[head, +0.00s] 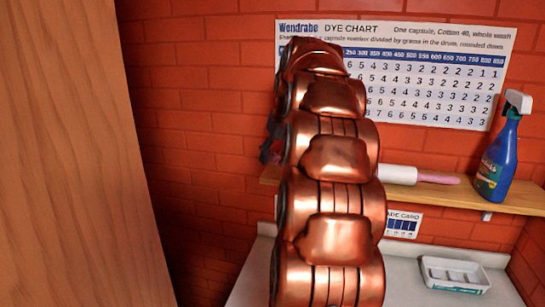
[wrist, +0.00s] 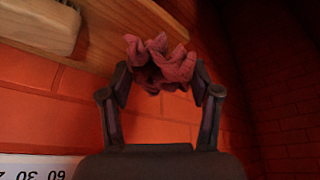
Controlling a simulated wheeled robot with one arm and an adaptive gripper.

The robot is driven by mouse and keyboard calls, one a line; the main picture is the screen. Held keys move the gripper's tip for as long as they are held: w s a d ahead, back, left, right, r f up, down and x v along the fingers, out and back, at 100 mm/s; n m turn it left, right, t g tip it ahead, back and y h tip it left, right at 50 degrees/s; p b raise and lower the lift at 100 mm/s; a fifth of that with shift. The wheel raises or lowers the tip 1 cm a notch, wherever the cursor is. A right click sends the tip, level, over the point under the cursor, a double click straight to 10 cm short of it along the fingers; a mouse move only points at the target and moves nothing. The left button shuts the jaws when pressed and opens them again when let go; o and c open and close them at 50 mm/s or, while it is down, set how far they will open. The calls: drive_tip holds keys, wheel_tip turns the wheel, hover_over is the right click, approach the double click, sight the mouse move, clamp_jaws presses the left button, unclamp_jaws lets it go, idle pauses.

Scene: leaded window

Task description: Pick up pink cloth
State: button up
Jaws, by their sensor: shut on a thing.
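The pink cloth (wrist: 165,62) is a crumpled, dusky pink bundle in the wrist view. It sits between the fingertips of my gripper (wrist: 160,82), which is shut on it. The cloth bunches up beyond the fingertips, close to the wooden shelf's edge in that picture. Whether it still touches the shelf I cannot tell. In the head view my copper-coloured arm hides the cloth and most of my gripper; only dark parts show at the arm's left side.
A wooden shelf (head: 500,197) on the red brick wall holds a blue spray bottle (head: 497,150) and a white roller (head: 397,175) with a pink handle. A dye chart (head: 440,75) hangs above. Below, a white tray (head: 455,274) sits on a pale counter (head: 400,265). A wooden panel (head: 75,150) stands left.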

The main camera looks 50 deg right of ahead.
drive_tip(key=s+a+r+b, duration=0.1)
drive_tip(key=s+a+b, duration=0.2)
drive_tip(key=s+a, duration=0.3)
drive_tip(key=s, duration=0.3)
drive_tip(key=shift+s+b, duration=0.15)
drive_tip(key=shift+b, duration=0.25)
drive_tip(key=shift+o, duration=1.3)
drive_tip(key=c, duration=0.5)
